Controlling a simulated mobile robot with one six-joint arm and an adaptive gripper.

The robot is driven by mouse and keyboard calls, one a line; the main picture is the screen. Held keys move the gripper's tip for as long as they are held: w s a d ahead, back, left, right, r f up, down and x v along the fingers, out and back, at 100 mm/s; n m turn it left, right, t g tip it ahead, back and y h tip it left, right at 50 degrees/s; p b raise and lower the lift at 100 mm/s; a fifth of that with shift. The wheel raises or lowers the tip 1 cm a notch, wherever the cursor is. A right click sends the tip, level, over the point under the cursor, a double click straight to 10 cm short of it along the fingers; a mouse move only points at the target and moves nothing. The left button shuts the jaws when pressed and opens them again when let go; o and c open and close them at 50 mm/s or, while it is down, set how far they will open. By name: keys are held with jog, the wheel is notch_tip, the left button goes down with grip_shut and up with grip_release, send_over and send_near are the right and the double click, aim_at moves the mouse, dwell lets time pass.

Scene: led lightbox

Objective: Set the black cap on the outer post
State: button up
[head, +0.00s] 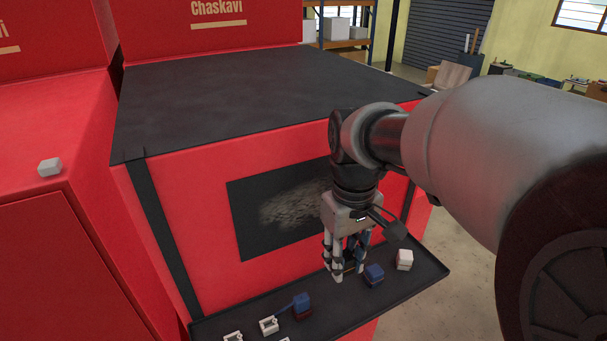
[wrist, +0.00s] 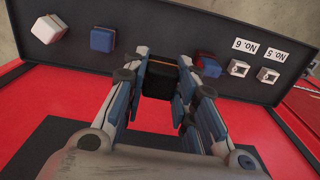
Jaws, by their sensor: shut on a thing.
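My gripper (head: 346,270) is shut on the black cap, just above the black shelf (head: 420,284). In the wrist view the black cap (wrist: 157,83) sits between the fingers of my gripper (wrist: 160,75), with a thin orange line by its far edge. In the head view the fingers hide most of the cap. I cannot tell which thing is the outer post.
On the shelf, a blue block (head: 373,274) and a white block (head: 404,259) stand right of my gripper. The red cabinet (head: 190,190) with a dark panel rises behind.

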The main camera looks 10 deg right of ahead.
aim_at(338, 298)
jog(key=shift+w+f, duration=0.35)
jog(key=shift+w, duration=0.05)
jog(key=shift+s+f+b, duration=0.25)
jog(key=shift+f+b, duration=0.45)
jog(key=shift+b, duration=0.05)
notch_tip(338, 298, down, 2)
jog(key=shift+w+f+b, duration=0.1)
jog(key=shift+w+b, duration=0.05)
jog(key=shift+b, duration=0.65)
jog(key=shift+f+b, duration=2)
jog(key=shift+f, duration=0.8)
jog(key=o, duration=1.2)
jog(key=shift+c, duration=0.2)
jog(key=shift+r, duration=0.2)
